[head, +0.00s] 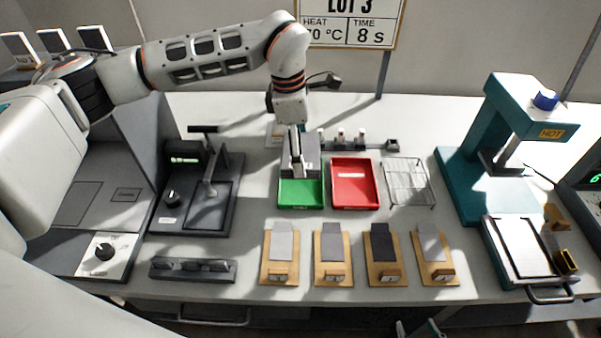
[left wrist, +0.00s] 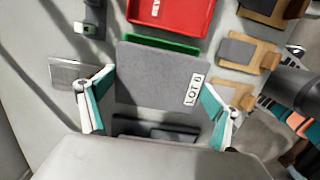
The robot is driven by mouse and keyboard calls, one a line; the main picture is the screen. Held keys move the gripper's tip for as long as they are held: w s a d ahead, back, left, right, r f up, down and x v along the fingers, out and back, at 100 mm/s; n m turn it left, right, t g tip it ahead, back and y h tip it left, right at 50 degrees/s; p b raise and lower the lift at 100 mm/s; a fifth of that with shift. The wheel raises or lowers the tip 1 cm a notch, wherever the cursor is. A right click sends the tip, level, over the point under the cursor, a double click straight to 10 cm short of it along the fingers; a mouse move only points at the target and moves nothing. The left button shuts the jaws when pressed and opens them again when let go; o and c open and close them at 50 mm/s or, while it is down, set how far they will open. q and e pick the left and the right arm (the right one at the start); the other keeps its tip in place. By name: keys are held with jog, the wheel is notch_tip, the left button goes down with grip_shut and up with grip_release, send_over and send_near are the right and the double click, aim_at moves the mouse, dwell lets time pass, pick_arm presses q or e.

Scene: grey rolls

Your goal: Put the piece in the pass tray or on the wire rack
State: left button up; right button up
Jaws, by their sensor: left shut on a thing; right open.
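A flat grey piece (left wrist: 155,75) with a white tag reading "LOT" is gripped between the two teal-tipped fingers of my left gripper (left wrist: 158,105). In the head view the piece (head: 311,160) hangs over the back part of the green tray (head: 301,203) and hides some of it. I cannot tell whether it touches the tray. The red tray (head: 355,191) is just right of the green one, and the wire rack (head: 409,184) is right of that. Both look empty. My right gripper (head: 419,329) is open at the bottom edge, in front of the table, only partly in view.
Several wooden stands (head: 280,271) with grey swatches line the front. A teal press (head: 510,130) marked HOT stands at the right. A dark device (head: 190,195) with a display is at the left. A sign (head: 350,22) reads LOT 3, 8 s.

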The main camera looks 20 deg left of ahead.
aim_at(302, 183)
pick_arm(q)
jog(key=shift+f, duration=4.2)
jog(key=shift+f, duration=0.2)
jog(key=o, duration=1.1)
jog(key=shift+c, duration=0.2)
jog(key=shift+r, duration=0.1)
jog(key=r, duration=0.4)
jog(key=a+r, duration=0.1)
jog(key=r, duration=0.7)
jog(key=shift+s+a, duration=0.2)
